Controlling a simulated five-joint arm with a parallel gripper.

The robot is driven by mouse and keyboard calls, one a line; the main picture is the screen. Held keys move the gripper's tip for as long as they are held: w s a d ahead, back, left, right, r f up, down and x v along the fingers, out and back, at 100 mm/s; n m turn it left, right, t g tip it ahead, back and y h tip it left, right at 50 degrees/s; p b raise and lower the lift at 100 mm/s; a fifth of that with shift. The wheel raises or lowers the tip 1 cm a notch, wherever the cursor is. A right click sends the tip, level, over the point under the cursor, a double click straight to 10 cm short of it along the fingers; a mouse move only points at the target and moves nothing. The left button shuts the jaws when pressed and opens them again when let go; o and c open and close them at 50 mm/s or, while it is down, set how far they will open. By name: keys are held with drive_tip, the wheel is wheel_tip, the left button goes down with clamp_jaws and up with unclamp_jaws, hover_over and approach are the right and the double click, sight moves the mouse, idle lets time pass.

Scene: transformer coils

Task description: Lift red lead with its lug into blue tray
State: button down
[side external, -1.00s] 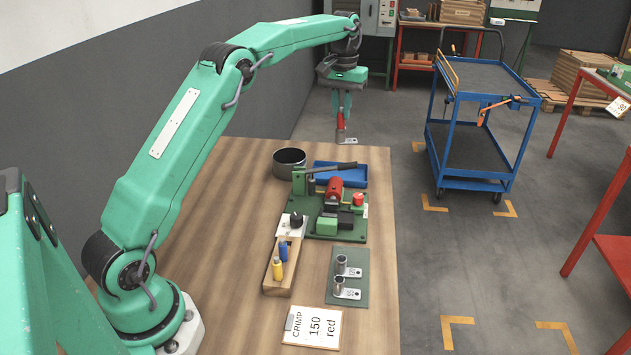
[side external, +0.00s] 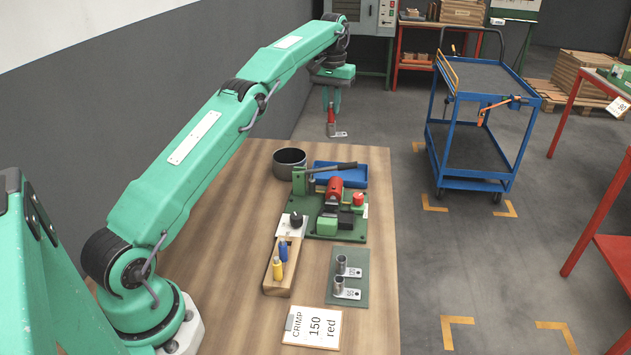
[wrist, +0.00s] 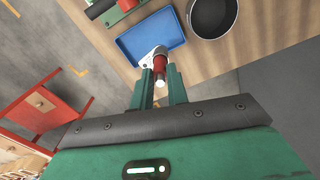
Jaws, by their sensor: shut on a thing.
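My gripper (side external: 331,104) is shut on the red lead (side external: 331,117), which hangs upright with its metal lug (side external: 334,133) at the lower end. In the side view they are high up, beyond the far edge of the bench. In the wrist view the red lead (wrist: 159,65) sits between the fingers of my gripper (wrist: 159,84), and the lug (wrist: 152,53) overlaps the near edge of the blue tray in the picture. The blue tray (side external: 350,168) lies empty-looking at the bench's far end, partly hidden by the press lever; its bare floor shows in the wrist view (wrist: 150,34).
A dark round pot (side external: 289,158) stands left of the tray. The green crimping fixture (side external: 325,225) with its lever stands in front. A wooden block (side external: 280,270) holds yellow and blue leads. Two lugs stand on a green plate (side external: 352,295). A card (side external: 312,328) reads "CRIMP 150 red".

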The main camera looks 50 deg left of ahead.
sight(331, 123)
drive_tip(key=shift+f, duration=0.1)
drive_tip(key=shift+f, duration=3.2)
drive_tip(key=shift+f, duration=0.1)
drive_tip(key=shift+f, duration=3.15)
drive_tip(key=c, duration=0.9)
unclamp_jaws()
